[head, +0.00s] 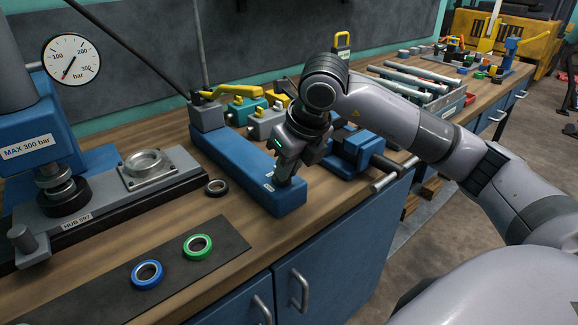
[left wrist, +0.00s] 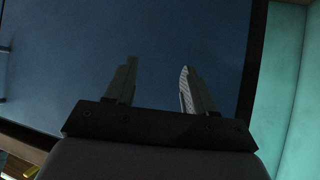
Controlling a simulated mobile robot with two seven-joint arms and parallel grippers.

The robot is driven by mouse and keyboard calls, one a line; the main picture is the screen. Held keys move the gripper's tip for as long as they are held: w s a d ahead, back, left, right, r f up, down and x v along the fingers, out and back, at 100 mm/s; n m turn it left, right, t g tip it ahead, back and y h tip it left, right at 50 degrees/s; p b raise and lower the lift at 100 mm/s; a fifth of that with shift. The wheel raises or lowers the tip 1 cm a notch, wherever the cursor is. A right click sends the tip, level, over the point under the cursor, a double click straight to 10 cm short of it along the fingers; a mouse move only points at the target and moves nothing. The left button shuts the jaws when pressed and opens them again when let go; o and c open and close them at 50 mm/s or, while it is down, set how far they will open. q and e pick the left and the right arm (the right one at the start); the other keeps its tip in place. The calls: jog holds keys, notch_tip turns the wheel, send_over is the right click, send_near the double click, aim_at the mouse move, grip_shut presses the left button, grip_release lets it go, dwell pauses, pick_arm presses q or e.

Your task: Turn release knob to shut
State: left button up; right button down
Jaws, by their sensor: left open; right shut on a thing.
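A long blue hand pump (head: 232,160) lies on the wooden bench, with a grey block at its far end. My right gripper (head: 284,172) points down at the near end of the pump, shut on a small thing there. That is where the release knob would be, but the fingers hide it, so I cannot see which way it is turned. My left gripper (left wrist: 156,78) shows in the left wrist view, open, with nothing between its fingers. A plain dark blue surface fills the view behind it. The left gripper does not show in the head view.
A blue press (head: 40,140) with a round gauge (head: 71,59) stands at the left. Blue (head: 147,274) and green (head: 198,247) rings lie on a dark mat, and a black ring (head: 216,187) lies near the pump. A blue vice (head: 350,150) stands right of my gripper.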

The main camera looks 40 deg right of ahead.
dwell(0.3)
jog(key=c, duration=1.2)
grip_release()
jog(key=shift+s+r, duration=0.1)
jog(key=shift+r, duration=0.15)
jog(key=v, duration=0.6)
jog(key=shift+r, duration=0.3)
jog(key=shift+s, duration=0.15)
